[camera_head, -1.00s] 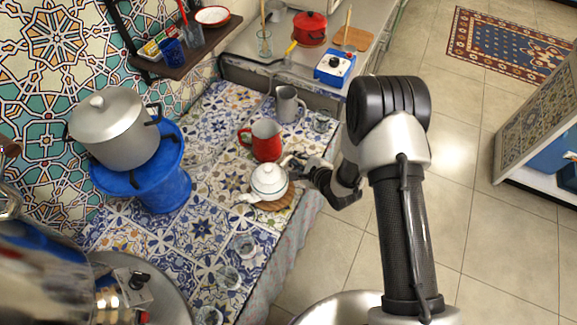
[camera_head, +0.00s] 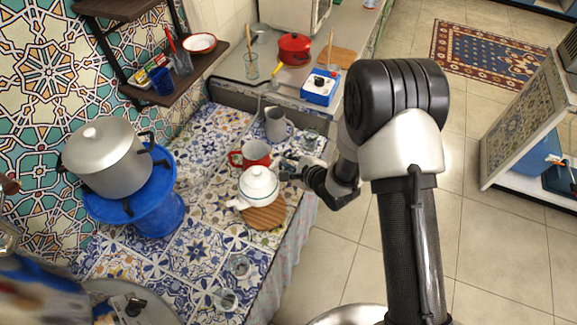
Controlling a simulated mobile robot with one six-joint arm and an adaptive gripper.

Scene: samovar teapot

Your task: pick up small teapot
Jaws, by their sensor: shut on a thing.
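The small white teapot (camera_head: 258,186) is on the tiled counter side, showing above the round wooden trivet (camera_head: 264,216), more of which is now bare. It looks upright and lifted a little off the trivet, with its spout pointing left. My gripper (camera_head: 287,168) comes from the right and is shut on the teapot at its handle side. The handle itself is mostly hidden by the fingers.
Clear glasses (camera_head: 238,266) stand in front. A big pot (camera_head: 107,157) sits on a blue stand (camera_head: 150,212) at left. Open floor lies right of the counter.

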